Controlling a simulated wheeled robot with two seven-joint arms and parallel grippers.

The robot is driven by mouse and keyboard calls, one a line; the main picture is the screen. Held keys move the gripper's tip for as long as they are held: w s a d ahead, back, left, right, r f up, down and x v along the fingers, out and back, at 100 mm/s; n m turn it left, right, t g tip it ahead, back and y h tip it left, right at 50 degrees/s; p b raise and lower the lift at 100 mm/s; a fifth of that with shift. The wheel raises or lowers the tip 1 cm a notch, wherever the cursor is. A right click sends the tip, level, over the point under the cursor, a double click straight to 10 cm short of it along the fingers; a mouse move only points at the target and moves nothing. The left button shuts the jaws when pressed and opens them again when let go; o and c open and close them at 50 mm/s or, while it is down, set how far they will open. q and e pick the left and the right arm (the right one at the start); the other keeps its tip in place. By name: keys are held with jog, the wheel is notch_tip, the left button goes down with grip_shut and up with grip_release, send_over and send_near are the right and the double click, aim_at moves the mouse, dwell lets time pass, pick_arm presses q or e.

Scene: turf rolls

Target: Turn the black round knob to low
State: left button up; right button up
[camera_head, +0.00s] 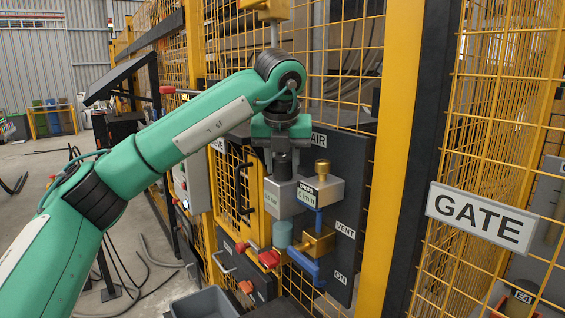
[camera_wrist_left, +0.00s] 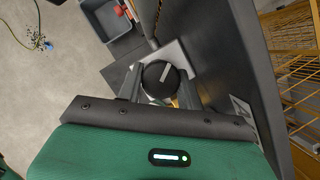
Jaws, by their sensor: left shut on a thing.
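The black round knob (camera_head: 282,166) sits on top of a grey block (camera_head: 284,196) on the dark air panel. In the left wrist view the knob (camera_wrist_left: 155,85) shows its round top, with a white pointer line aimed up and slightly right. My left gripper (camera_head: 281,152) points down over the block, with its fingers around the knob. In the left wrist view the left gripper (camera_wrist_left: 160,80) has a finger on either side of the knob and is shut on it. Any low mark around the knob cannot be made out. My right gripper is in neither view.
A brass knob (camera_head: 322,167) on a second grey block stands close to the right. Below are a brass fitting (camera_head: 318,243), blue pipe and red handles (camera_head: 269,258). A yellow post (camera_head: 398,170) and the GATE sign (camera_head: 482,217) stand right. A grey bin (camera_head: 205,303) is below.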

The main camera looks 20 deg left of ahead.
pick_arm(q)
jog(key=o, duration=1)
jog(key=shift+r, duration=0.1)
jog(key=shift+s+r, duration=0.1)
jog(key=shift+r, duration=0.2)
jog(key=v, duration=1.3)
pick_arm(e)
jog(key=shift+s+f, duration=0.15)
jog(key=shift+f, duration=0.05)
pick_arm(q)
jog(key=shift+s, duration=0.1)
